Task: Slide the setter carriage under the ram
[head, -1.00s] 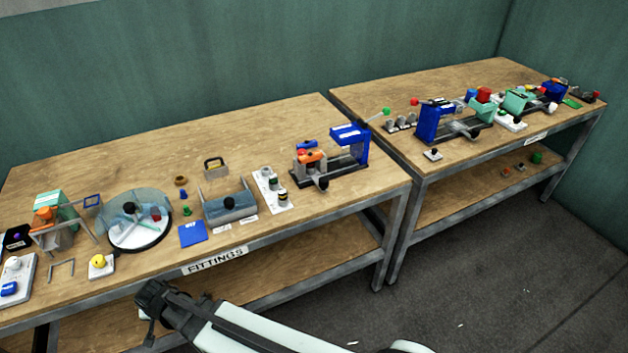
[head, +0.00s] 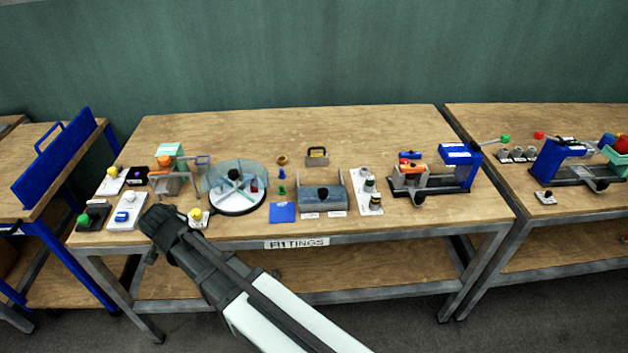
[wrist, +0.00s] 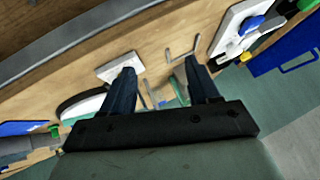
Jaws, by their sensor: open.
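On the right end of the fittings table stands a small press with a blue upright housing (head: 459,163) and a dark base rail. A grey carriage (head: 411,181) with orange and blue parts on top sits at the rail's left end, beside the housing and apart from it. I cannot make out the ram itself. A second blue press (head: 560,163) stands on the right-hand table; its carriage is unclear. My gripper (head: 156,222) is over the table's front left edge, far left of both presses. In the wrist view my gripper (wrist: 160,88) has its two fingers apart with nothing between them.
A clear-domed turntable (head: 236,188), a grey-blue tray block (head: 322,197), a white strip with knobs (head: 366,190) and a blue card (head: 282,212) lie between my gripper and the nearer press. The table's back strip is bare. A blue-framed bench (head: 58,165) stands at left.

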